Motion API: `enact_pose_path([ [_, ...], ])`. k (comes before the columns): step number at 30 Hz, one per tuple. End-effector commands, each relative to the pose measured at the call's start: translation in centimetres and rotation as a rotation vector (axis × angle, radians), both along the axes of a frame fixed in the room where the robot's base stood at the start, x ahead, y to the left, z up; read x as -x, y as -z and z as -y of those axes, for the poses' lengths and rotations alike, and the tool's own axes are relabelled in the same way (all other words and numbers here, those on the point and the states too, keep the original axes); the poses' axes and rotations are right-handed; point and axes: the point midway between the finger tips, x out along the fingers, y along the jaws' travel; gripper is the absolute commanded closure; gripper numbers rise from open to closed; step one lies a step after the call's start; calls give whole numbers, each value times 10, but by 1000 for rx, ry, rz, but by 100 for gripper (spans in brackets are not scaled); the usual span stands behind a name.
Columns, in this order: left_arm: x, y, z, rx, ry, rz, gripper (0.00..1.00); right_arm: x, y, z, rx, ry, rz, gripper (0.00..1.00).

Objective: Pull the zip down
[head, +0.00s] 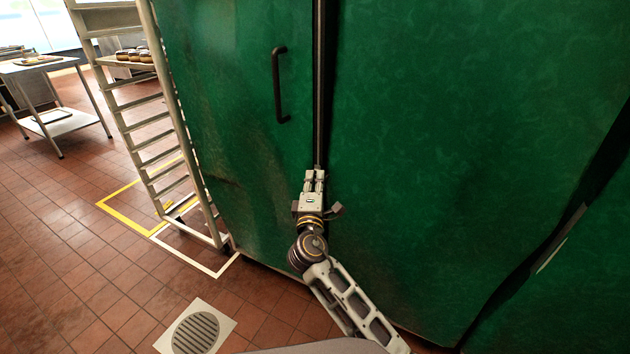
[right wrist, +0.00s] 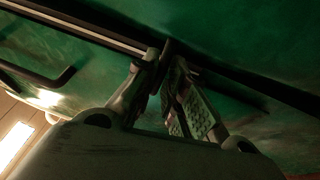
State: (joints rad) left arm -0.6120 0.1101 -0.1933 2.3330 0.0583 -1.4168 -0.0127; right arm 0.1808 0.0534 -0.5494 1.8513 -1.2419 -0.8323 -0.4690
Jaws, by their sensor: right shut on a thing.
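A large green cover (head: 470,120) fills the middle and right of the head view. A dark vertical zip line (head: 319,90) with a paler edge runs down it from the top edge of the picture to my right gripper (head: 314,172). My right gripper points up along this line and is shut on the zip pull. In the right wrist view its two fingers (right wrist: 163,65) close around a small dark piece, the zip pull (right wrist: 166,47), at the zip line (right wrist: 90,32). The pull is mostly hidden by the fingers. My left gripper is not in view.
A black handle (head: 279,85) is left of the zip line. A pale rack (head: 150,120) stands close to the cover's left side. A floor drain (head: 195,330) and yellow floor marking (head: 120,192) lie lower left. A metal table (head: 45,68) stands further back, with open tiled floor before it.

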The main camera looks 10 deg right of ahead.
Motion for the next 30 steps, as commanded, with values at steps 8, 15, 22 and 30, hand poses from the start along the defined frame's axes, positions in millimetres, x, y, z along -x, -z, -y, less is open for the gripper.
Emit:
enact_pose_path([
  [8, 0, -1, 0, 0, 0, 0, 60, 0, 0, 0, 5, 1, 1, 100],
  [15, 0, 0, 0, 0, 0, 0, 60, 0, 0, 0, 3, 0, 1, 71],
  [22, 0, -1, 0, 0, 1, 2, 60, 0, -1, 0, 2, 0, 1, 71],
  [30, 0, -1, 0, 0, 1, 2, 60, 0, -12, 0, 0, 1, 3, 71],
])
